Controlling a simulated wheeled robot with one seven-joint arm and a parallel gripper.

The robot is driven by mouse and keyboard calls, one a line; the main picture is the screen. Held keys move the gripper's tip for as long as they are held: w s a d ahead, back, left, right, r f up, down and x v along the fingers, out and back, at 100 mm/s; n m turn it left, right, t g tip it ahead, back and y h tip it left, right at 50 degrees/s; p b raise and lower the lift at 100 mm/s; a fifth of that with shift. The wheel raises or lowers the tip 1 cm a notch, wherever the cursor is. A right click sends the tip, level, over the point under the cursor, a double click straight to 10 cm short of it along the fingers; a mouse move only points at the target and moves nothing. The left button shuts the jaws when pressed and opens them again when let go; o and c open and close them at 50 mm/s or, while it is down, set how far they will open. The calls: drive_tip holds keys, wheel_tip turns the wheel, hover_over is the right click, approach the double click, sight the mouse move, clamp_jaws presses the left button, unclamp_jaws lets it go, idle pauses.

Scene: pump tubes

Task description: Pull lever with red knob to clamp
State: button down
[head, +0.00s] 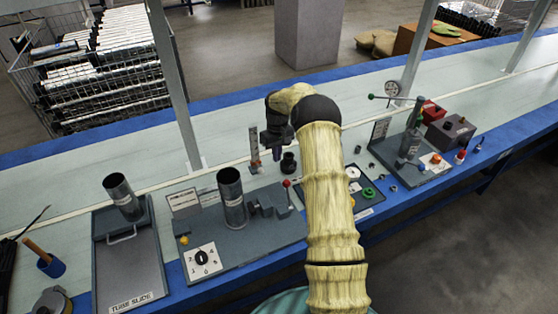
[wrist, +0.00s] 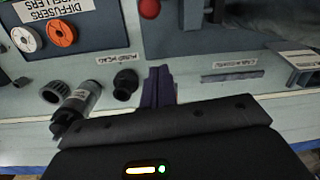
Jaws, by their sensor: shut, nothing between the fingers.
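The lever's red knob (head: 286,183) sits on a thin upright rod beside the grey clamp block (head: 262,203) on the middle fixture. In the wrist view the red knob (wrist: 149,8) shows at the top edge, partly cut off, and most of the lever is out of frame. My gripper (head: 277,155) is behind the lever in the head view, over the back part of the bench, apart from the knob. In the wrist view the dark purple fingers of my gripper (wrist: 159,75) are together, with nothing between them.
An upright grey tube (head: 232,197) stands left of the clamp. Black cylindrical parts (head: 288,162) stand close to my gripper; a grey fitting (wrist: 77,102) lies near them. A board with green and orange rings (head: 368,192) is to the right. A tube slide (head: 128,255) is left.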

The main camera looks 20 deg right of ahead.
sight(288, 193)
wheel_tip(288, 193, down, 9)
drive_tip(key=p, duration=0.1)
drive_tip(key=shift+s+d+r+p, duration=0.1)
drive_tip(key=shift+s+r+p, duration=0.2)
drive_tip(key=shift+s, duration=0.4)
drive_tip(key=shift+s+r+p, duration=0.2)
drive_tip(key=shift+s+r, duration=0.15)
drive_tip(key=shift+s, duration=0.35)
drive_tip(key=shift+s+d+r+p, duration=0.1)
drive_tip(key=shift+s+r+p, duration=0.2)
drive_tip(key=shift+s, duration=0.4)
drive_tip(key=shift+s+a, duration=0.1)
